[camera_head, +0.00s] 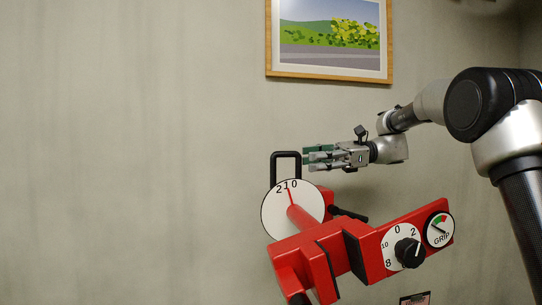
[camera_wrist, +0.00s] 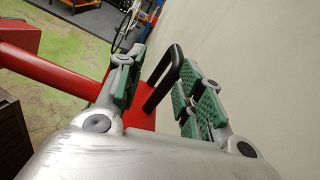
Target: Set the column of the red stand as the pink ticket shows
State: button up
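The red stand (camera_head: 315,250) fills the lower middle of the head view. Its white disc (camera_head: 273,216) reads 2, 1, 0 along the top, with a thin red pointer close to the 1. A black loop handle (camera_head: 285,155) rises behind the disc. My gripper (camera_head: 305,155) is beside the handle, on its right in the head view. In the wrist view the handle (camera_wrist: 165,78) shows between my green-padded fingers (camera_wrist: 162,68), which are spread apart; I cannot tell whether they touch it. The pink ticket is not seen.
The stand's right arm carries a black knob (camera_head: 408,252) on a numbered dial and a GRIP gauge (camera_head: 440,229). A dark-edged item (camera_head: 415,299) is cut off at the bottom. A grey wall with a framed picture (camera_head: 329,38) is behind. The wrist view shows a bicycle wheel (camera_wrist: 124,27).

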aim_at(282, 154)
jog(key=shift+w+a+r+g+y, duration=0.25)
jog(key=shift+w+a, duration=0.1)
jog(key=shift+w, duration=0.15)
jog(key=shift+w+a+r+g+y, duration=0.15)
jog(key=shift+w+a+r+y, duration=0.15)
jog(key=shift+w, duration=0.2)
jog(key=x, duration=0.7)
jog(key=shift+s+a+f, duration=0.15)
jog(key=shift+a, duration=0.25)
grip_shut()
